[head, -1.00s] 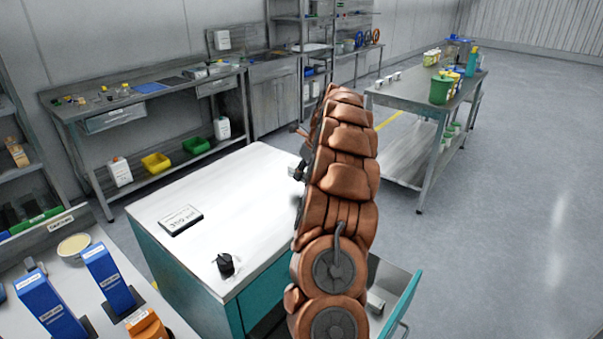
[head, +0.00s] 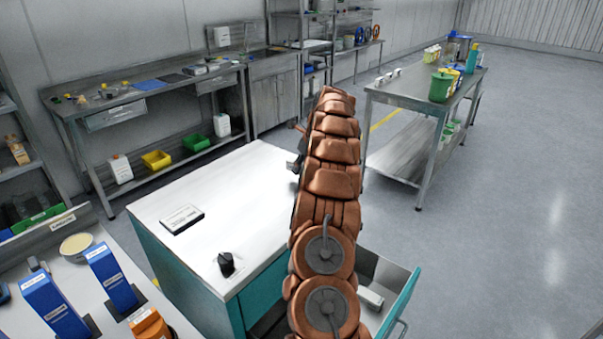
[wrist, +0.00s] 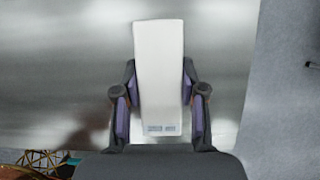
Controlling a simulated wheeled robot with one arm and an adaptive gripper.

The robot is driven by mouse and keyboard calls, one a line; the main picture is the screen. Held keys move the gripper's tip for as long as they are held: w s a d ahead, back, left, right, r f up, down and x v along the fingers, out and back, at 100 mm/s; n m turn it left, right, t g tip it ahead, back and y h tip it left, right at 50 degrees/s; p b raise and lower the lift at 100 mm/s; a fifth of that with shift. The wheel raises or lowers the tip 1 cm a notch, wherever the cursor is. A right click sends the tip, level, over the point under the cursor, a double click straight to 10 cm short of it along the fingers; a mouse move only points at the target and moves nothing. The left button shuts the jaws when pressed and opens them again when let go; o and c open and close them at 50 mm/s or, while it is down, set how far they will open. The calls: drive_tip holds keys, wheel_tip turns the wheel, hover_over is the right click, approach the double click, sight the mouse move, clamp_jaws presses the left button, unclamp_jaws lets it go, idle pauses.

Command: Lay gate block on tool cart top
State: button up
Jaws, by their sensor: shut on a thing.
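In the wrist view, my gripper (wrist: 160,105) is shut on a long pale block (wrist: 158,70), taken to be the gate block, with small dark print near its lower end. Its two fingers press the block's left and right sides. The tool cart has a white top (head: 245,205) and teal sides in the head view. My copper-coloured arm rises in front of the cart's right side and hides most of my gripper and the held block there. A smooth grey surface shows behind the block in the wrist view; I cannot tell the gap to it.
On the cart top lie a small labelled box (head: 182,219) and a black knob-like item (head: 226,264); its middle is clear. An open drawer (head: 395,290) at the right holds a pale grey item (head: 370,298). Blue boxes (head: 112,280) stand on the near-left bench.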

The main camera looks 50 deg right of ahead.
drive_tip(key=shift+f+p, duration=0.4)
drive_tip(key=shift+f, duration=1.1)
drive_tip(key=shift+f, duration=0.1)
drive_tip(key=o, duration=1.2)
drive_tip(key=b+v, duration=0.2)
drive_tip(key=v, duration=1)
drive_tip(key=shift+a, duration=0.15)
